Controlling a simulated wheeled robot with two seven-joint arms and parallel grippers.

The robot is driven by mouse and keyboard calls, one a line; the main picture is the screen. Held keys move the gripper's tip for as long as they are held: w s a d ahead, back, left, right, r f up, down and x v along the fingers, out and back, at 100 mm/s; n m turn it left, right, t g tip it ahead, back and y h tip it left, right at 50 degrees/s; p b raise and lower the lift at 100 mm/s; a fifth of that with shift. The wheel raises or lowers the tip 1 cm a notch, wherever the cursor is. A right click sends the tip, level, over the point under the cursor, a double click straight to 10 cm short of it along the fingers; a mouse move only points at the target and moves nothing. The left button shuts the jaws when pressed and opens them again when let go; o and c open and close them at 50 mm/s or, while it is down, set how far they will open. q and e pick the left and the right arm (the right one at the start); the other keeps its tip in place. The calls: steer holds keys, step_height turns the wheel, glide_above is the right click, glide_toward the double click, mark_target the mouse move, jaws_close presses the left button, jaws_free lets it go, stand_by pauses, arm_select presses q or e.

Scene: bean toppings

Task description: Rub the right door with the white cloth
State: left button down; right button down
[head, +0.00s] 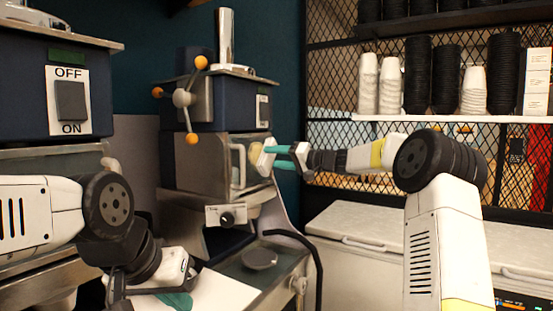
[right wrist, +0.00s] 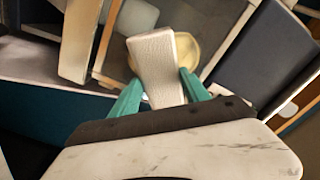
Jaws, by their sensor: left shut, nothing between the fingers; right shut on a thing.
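The white cloth (head: 261,160) is a small pale block-like piece in my right gripper (head: 271,157). In the right wrist view the cloth (right wrist: 158,62) stands between the teal fingers of my right gripper (right wrist: 160,88), which is shut on it. The cloth is at the right front edge of the blue and metal machine, close to its metal door (head: 200,163) with a pale upright handle (head: 239,166). I cannot tell whether the cloth touches the door. My left gripper (head: 178,300) is low at the bottom, shut and empty, with its fingertips partly cut off.
A round cream-coloured part (right wrist: 186,50) lies behind the cloth. A second blue machine (head: 45,85) with an ON/OFF switch stands at the left. A black hose (head: 305,245) hangs below the right machine. A white chest (head: 350,235) and a cup shelf (head: 450,118) are at the right.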

steer(key=shift+s+a, duration=0.75)
steer(key=shift+s, duration=0.35)
steer(key=shift+s+a, duration=0.8)
steer(key=shift+s, duration=0.3)
steer(key=shift+s+a, duration=0.75)
steer(key=shift+s, duration=0.35)
steer(key=shift+r, duration=0.85)
steer(key=shift+w+d+r, duration=0.1)
steer(key=shift+w+d, duration=0.25)
steer(key=shift+w, duration=0.25)
steer(key=shift+w+d+r, duration=0.1)
steer(key=shift+w+d, duration=0.25)
steer(key=shift+w, duration=0.2)
steer(key=w+d, duration=0.4)
steer(key=w, duration=0.2)
steer(key=shift+w+d, duration=0.3)
steer(key=shift+d, duration=0.1)
steer(key=shift+d+f, duration=0.1)
steer(key=shift+v, duration=2.95)
steer(key=shift+s+d, duration=0.1)
